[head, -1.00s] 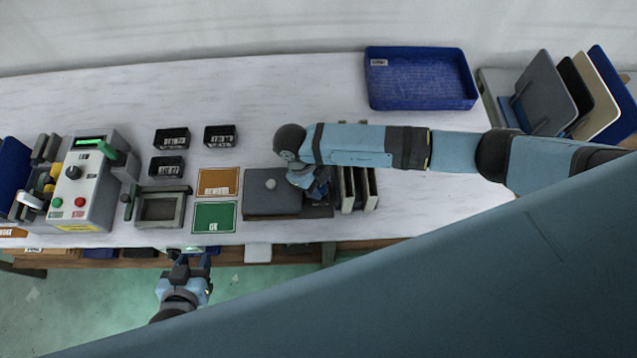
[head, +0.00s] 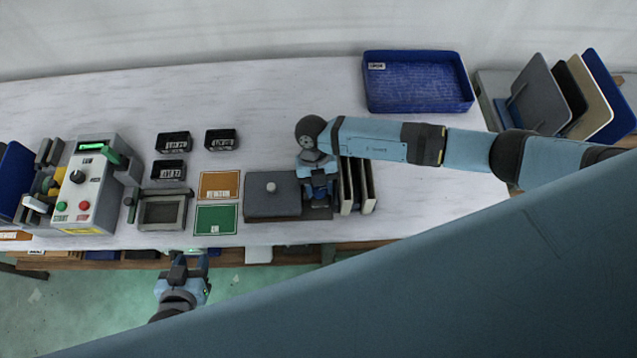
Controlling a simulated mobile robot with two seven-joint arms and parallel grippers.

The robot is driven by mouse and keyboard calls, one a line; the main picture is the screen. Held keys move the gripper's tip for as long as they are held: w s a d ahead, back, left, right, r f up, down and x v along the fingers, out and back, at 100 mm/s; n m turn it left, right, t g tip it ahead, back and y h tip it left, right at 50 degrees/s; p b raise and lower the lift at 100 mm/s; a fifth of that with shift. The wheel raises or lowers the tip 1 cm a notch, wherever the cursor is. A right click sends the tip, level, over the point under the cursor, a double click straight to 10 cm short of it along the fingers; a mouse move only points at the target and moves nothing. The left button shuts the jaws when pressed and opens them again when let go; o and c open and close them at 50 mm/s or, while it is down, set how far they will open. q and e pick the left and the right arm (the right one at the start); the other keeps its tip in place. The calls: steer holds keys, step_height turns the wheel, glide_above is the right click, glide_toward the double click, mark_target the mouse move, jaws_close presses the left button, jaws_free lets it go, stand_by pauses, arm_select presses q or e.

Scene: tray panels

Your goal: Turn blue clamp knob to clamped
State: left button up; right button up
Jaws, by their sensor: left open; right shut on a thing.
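My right gripper (head: 319,197) points down at the fixture's right end and is shut on a small dark blue thing there, which looks like the blue clamp knob. The gripper covers most of this knob, so its turned position cannot be read. My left gripper (head: 188,257) is open and empty in front of the table edge, away from the fixture.
Upright dark panels (head: 357,187) stand close to the right of my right gripper. Orange (head: 219,185) and green (head: 215,219) mats lie left of the fixture. A blue tray (head: 417,82) stands behind, and a control box (head: 84,190) stands far left.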

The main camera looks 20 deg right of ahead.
steer(key=shift+r+m+y, duration=0.1)
steer(key=shift+m+y, duration=0.2)
steer(key=shift+m, duration=0.4)
steer(key=o, duration=0.9)
steer(key=shift+d+p, duration=0.1)
steer(key=shift+p, duration=0.2)
